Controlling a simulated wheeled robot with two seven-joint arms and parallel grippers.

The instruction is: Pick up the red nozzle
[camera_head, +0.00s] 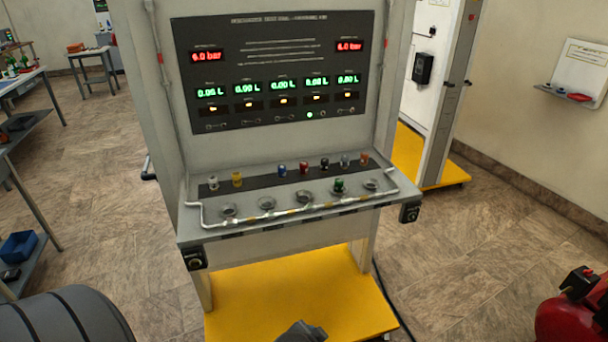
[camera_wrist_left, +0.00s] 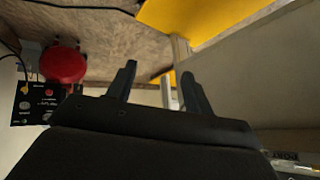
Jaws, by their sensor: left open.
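The red nozzle (camera_head: 304,168) stands upright on the dark strip of the test bench shelf, between the blue nozzle (camera_head: 282,170) and the black nozzle (camera_head: 325,163). In the left wrist view my left gripper (camera_wrist_left: 159,86) is open, with nothing between its two fingers. That view does not show the red nozzle. A dark grey part at the bottom middle of the head view may belong to my left gripper; it is low in front of the bench, well apart from the nozzles. My right gripper is not in view.
White (camera_head: 213,183), yellow (camera_head: 237,179), grey (camera_head: 345,160) and orange (camera_head: 363,158) nozzles share the strip. A green nozzle (camera_head: 338,185) stands in one of the round seats nearer the front. A pale rail (camera_head: 258,222) runs along the shelf's front edge. A red tank (camera_head: 572,322) stands at right.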

